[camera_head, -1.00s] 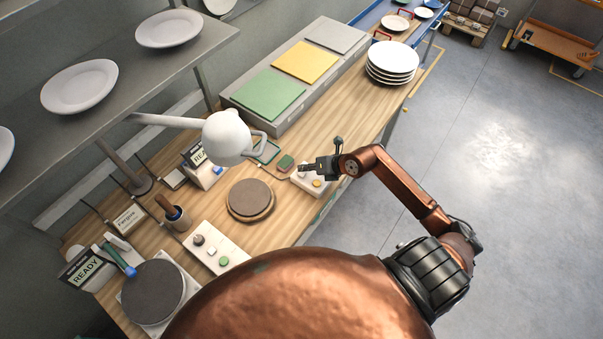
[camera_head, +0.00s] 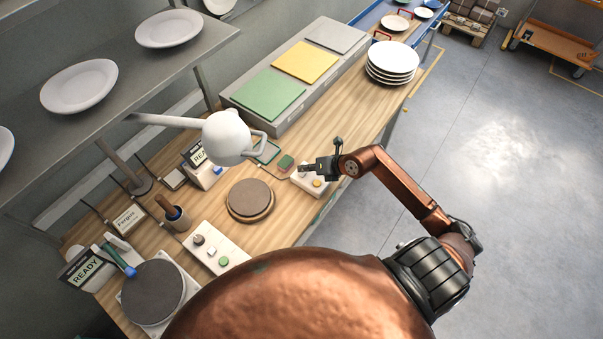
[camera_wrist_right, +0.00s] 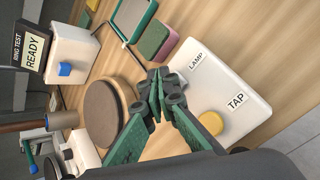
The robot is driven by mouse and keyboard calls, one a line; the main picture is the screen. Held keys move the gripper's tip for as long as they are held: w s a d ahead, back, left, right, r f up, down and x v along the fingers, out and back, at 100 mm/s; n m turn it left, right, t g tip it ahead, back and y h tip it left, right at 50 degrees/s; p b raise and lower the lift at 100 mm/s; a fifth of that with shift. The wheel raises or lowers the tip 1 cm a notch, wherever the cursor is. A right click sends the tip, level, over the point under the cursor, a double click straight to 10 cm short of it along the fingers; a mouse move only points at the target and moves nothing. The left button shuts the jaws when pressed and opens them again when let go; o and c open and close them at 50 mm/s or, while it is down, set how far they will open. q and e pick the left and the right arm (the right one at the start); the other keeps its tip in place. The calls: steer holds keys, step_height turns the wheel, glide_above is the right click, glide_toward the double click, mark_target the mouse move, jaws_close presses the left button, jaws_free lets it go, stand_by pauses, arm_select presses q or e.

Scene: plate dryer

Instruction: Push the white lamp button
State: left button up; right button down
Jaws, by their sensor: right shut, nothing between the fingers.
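A white control box (camera_head: 325,190) stands on the bench. In the right wrist view the box (camera_wrist_right: 230,88) carries the labels LAMP (camera_wrist_right: 196,61) and TAP (camera_wrist_right: 236,101), with a yellow button (camera_wrist_right: 211,122) beside TAP. My right gripper (camera_head: 302,168) is shut and empty, with its fingertips over the LAMP end of the box. The fingertips (camera_wrist_right: 160,78) also show in the right wrist view. The lamp button is hidden behind them, so I cannot tell if they touch it. The white desk lamp (camera_head: 227,137) hangs over the bench. My left gripper is out of view.
A round brown-topped disc (camera_head: 250,199) and a green block (camera_head: 286,162) lie near the box. Another panel (camera_head: 232,249) with a dark knob, white button and green button is closer. A plate stack (camera_head: 391,62) stands farther back. Open floor lies right of the bench.

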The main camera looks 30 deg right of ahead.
mark_target(304, 174)
steer(key=shift+f, duration=0.35)
steer(key=shift+f, duration=0.25)
stand_by(0.4)
steer(key=shift+r, duration=0.1)
steer(key=shift+r+p, duration=0.5)
steer(key=shift+r, duration=0.1)
step_height(304, 174, up, 6)
steer(key=p, duration=0.5)
